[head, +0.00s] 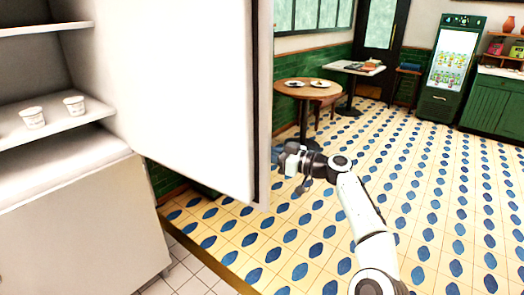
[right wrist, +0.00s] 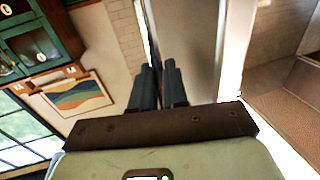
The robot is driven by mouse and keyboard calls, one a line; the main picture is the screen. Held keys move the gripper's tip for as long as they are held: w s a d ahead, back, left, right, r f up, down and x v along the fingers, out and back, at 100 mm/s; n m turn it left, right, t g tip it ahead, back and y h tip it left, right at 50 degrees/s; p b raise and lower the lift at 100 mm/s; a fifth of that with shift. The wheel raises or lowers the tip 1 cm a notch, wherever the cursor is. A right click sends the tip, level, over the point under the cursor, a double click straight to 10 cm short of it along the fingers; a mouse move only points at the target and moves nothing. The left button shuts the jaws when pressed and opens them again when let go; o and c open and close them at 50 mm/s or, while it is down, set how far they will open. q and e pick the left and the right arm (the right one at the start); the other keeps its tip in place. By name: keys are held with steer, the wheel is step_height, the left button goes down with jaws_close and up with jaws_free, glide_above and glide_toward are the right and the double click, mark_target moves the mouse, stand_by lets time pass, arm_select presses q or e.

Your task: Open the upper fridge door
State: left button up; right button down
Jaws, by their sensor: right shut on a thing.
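The upper fridge door (head: 190,85) stands wide open in the head view, its white inner face toward me and its free edge at the right. The fridge's upper compartment (head: 75,130) shows at the left with white shelves. My right gripper (head: 283,160) is at the door's outer side, near the lower end of its free edge. In the right wrist view its dark fingers (right wrist: 158,88) are close together against the grey door (right wrist: 187,40). They are shut on the door's handle, which is mostly hidden between them. My left gripper is out of view.
Two white cups (head: 33,117) stand on a fridge shelf (head: 60,125). The closed lower fridge door (head: 85,235) is below. A round table (head: 308,90) with plates stands beyond the open door. The tiled floor (head: 440,200) at the right is clear.

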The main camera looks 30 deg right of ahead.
steer(key=shift+d+f, duration=0.2)
steer(key=shift+f, duration=0.2)
steer(key=c, duration=1.1)
jaws_free()
steer(key=shift+c, duration=0.2)
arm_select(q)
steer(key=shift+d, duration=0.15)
arm_select(e)
steer(key=shift+d+r, duration=0.1)
steer(key=shift+r, duration=0.05)
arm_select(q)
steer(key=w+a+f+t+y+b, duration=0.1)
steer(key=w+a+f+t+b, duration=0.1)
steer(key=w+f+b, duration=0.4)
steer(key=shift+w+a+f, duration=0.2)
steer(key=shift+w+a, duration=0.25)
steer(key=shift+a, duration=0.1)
arm_select(e)
steer(key=v, duration=1.3)
steer(key=shift+s, duration=0.15)
